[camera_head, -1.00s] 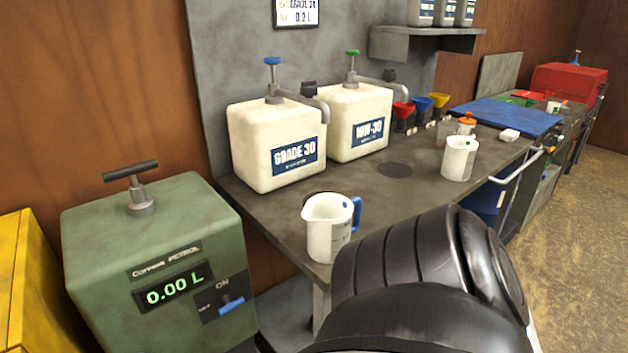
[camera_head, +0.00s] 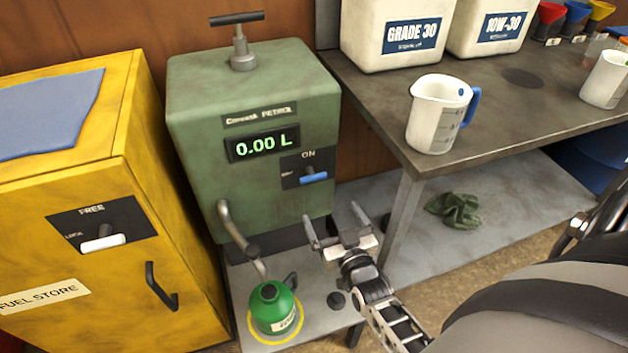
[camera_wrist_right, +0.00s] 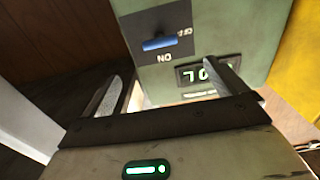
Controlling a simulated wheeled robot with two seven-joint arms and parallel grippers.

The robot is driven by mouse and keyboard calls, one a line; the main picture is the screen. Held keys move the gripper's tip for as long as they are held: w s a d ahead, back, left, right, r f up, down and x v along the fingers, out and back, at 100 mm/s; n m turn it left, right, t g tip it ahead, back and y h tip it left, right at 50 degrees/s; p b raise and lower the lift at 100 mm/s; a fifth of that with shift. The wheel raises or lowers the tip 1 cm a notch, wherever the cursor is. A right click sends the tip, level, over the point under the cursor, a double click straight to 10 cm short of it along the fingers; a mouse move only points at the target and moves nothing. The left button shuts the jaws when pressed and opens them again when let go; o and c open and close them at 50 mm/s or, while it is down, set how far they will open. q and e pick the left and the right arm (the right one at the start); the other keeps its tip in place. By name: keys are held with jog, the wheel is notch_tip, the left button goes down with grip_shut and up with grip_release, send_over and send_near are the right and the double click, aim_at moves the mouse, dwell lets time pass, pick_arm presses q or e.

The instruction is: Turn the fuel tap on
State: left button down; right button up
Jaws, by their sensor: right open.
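The fuel tap is a blue lever (camera_head: 313,177) on a dark plate marked ON at the top, on the front of the green petrol dispenser (camera_head: 200,95). The lever lies about level. The dispenser's display (camera_head: 262,143) reads 0.00 L. My right gripper (camera_head: 334,215) is open and empty, below and in front of the lever and apart from it. In the right wrist view the lever (camera_wrist_right: 159,43) shows upside down, beyond the open fingers (camera_wrist_right: 163,75). My left gripper is not in view.
A green fuel can (camera_head: 273,308) stands on a yellow ring under the spout (camera_head: 240,238). The yellow fuel store (camera_head: 150,215) is on the left. The workbench (camera_head: 400,115) with a white jug (camera_head: 437,115) is on the right, its leg (camera_head: 400,220) close to my gripper.

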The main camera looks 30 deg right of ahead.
aim_at(315, 180)
jog(key=b+x, duration=0.6)
jog(key=x, duration=0.7)
jog(key=shift+f+b, duration=0.1)
jog(key=shift+b, duration=0.25)
jog(key=shift+w, duration=0.5)
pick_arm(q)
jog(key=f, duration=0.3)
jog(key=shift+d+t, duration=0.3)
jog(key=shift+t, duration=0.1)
pick_arm(e)
jog(key=c, duration=0.9)
